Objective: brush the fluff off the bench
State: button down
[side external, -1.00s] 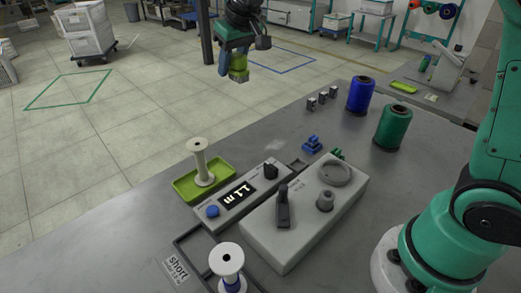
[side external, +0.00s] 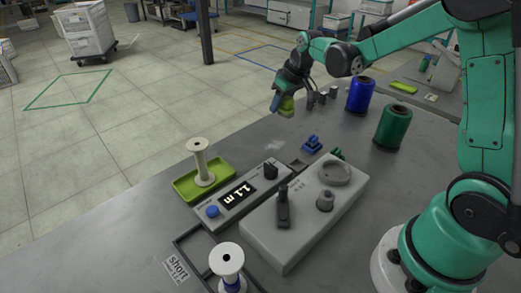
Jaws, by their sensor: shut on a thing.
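The fluff (side external: 274,146) is a faint pale smudge on the grey bench (side external: 150,222), just behind the box with the lit display. My gripper (side external: 287,95) is shut on a small yellow-green block, which I take to be the brush (side external: 285,106). The brush hangs behind the fluff, near the bench's far edge. It looks apart from the fluff; its exact height over the bench I cannot tell. The fingers partly hide the brush.
Blue (side external: 360,95) and green (side external: 392,127) thread cones stand right of the brush, with small grey pieces (side external: 321,98) close by. A winder (side external: 305,215), the display box (side external: 238,197), a lime tray (side external: 190,188) with a white spool and blue clips (side external: 312,144) occupy the front.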

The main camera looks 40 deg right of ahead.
aim_at(276, 135)
jog(key=shift+f, duration=3.8)
jog(key=shift+a, duration=3.9)
jog(key=shift+d, duration=4)
jog(key=shift+a+r, duration=0.1)
jog(key=shift+r, duration=3.9)
jog(key=shift+f, duration=0.15)
